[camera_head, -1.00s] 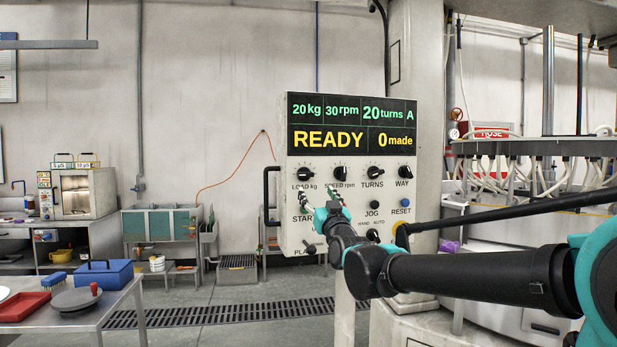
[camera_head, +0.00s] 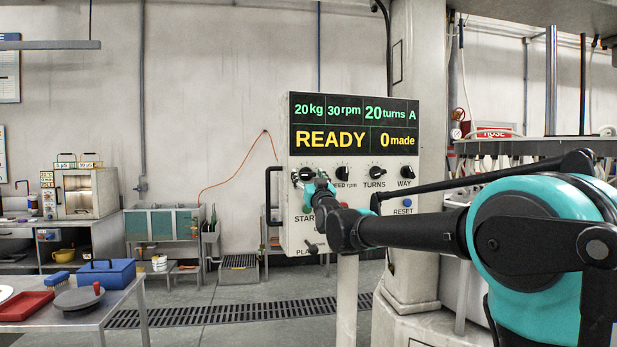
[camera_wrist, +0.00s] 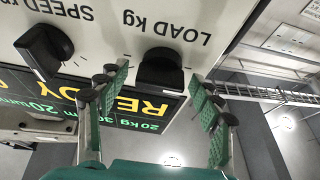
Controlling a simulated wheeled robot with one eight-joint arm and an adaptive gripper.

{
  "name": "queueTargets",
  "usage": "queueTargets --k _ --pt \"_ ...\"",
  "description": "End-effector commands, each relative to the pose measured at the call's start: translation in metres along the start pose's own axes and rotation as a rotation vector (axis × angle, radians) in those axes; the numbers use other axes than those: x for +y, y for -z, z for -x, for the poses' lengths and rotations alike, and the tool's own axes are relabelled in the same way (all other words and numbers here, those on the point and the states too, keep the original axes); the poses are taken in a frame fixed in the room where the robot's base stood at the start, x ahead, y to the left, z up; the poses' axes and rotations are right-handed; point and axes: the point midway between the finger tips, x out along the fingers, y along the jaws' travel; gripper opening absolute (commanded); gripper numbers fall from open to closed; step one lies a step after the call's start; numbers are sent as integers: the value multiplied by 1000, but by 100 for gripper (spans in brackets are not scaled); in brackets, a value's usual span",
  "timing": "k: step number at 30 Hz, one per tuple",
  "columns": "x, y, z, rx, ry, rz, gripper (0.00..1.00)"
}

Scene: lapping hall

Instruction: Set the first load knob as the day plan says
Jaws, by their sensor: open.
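The control panel (camera_head: 283,215) stands upright ahead. Its display (camera_head: 353,123) reads 20 kg, 30 rpm, 20 turns, A, READY and 0 made. The black LOAD kg knob (camera_head: 306,172) is at the left of the knob row, partly behind my gripper (camera_head: 309,181). In the wrist view the panel is upside down, and the LOAD knob (camera_wrist: 160,70) sits at the mouth of my gripper (camera_wrist: 160,90). The fingers are open, one on each side of the knob, with gaps visible; I cannot tell whether either touches it. The day plan is not readable here.
The SPEED rpm knob (camera_wrist: 45,50) is close beside one finger. TURNS (camera_head: 374,171) and WAY (camera_head: 406,172) knobs are farther right. A black handle (camera_head: 269,200) sticks out at the panel's left. A table with a blue box (camera_head: 105,272) is at left.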

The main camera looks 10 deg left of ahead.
Motion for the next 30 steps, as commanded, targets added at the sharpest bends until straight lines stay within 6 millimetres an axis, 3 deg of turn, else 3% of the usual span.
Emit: queueTargets --k 2,14,23,30 --pt "0 0 0 0 0 0 66" --pt "0 0 0 0 0 0 17" --pt "0 0 0 0 -16 -39 16" --pt "-1 0 0 1 -68 -167 16"
